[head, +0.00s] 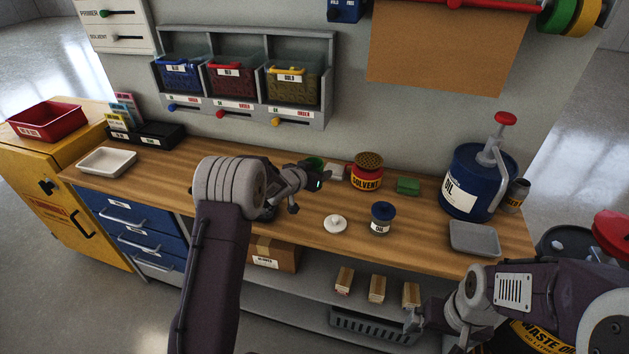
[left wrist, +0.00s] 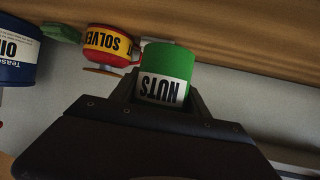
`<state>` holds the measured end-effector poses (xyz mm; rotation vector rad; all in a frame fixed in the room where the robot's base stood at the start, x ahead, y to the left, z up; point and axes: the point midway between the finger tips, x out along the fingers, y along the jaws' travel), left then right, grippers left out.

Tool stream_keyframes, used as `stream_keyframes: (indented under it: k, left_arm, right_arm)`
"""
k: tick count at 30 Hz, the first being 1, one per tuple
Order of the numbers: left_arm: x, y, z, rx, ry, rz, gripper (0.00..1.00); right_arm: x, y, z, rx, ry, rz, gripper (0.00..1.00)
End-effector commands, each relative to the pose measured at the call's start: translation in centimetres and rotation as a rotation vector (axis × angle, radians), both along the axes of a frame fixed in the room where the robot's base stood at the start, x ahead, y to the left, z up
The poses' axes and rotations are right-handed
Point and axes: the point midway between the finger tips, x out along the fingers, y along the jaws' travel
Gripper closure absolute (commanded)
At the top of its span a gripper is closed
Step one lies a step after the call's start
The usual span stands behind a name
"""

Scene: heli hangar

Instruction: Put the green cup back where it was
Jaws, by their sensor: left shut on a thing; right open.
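The green cup (left wrist: 170,62) has a white NUTS label and sits between the fingers of my left gripper (left wrist: 165,98) in the left wrist view. My left gripper (head: 318,180) is shut on it. In the head view only a bit of the green cup (head: 315,162) shows behind the gripper, over the back of the workbench (head: 270,225). I cannot tell whether the cup touches the bench. Its label has the same orientation as the solvent tin's. My right gripper (head: 420,318) is open and empty, low in front of the bench by the lower shelf.
The red and yellow solvent tin (head: 367,172) stands close right of the cup, with a small whitish block (head: 334,171) between. The left bench has clear room.

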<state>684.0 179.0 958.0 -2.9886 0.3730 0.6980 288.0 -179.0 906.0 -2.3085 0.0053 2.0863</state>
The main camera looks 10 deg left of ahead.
Motion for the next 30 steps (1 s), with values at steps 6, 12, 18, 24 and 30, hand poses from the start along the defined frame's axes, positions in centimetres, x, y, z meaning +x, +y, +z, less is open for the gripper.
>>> stream_keyframes:
  k: [6,12,18,24,30]
  left_arm:
    - [2.3,1.5,-1.5,0.0,0.0,0.0,0.94]
    - [2.3,1.5,-2.7,-0.002,0.002,0.0,0.94]
    - [2.3,1.4,-5.8,-0.002,0.002,0.0,0.94]
    - [2.3,1.4,-5.7,-0.001,-0.001,-0.001,0.94]
    - [2.3,1.4,-6.0,0.0,0.0,-0.001,0.33]
  right_arm:
    - [0.0,0.0,0.6,0.0,0.0,0.0,0.0]
    - [0.0,0.0,0.2,0.0,0.0,0.0,0.0]
    - [0.0,0.0,-0.3,0.0,0.0,0.0,0.0]
    - [0.0,0.0,-0.2,0.0,0.0,0.0,0.0]
    - [0.0,0.0,-0.4,0.0,0.0,0.0,0.0]
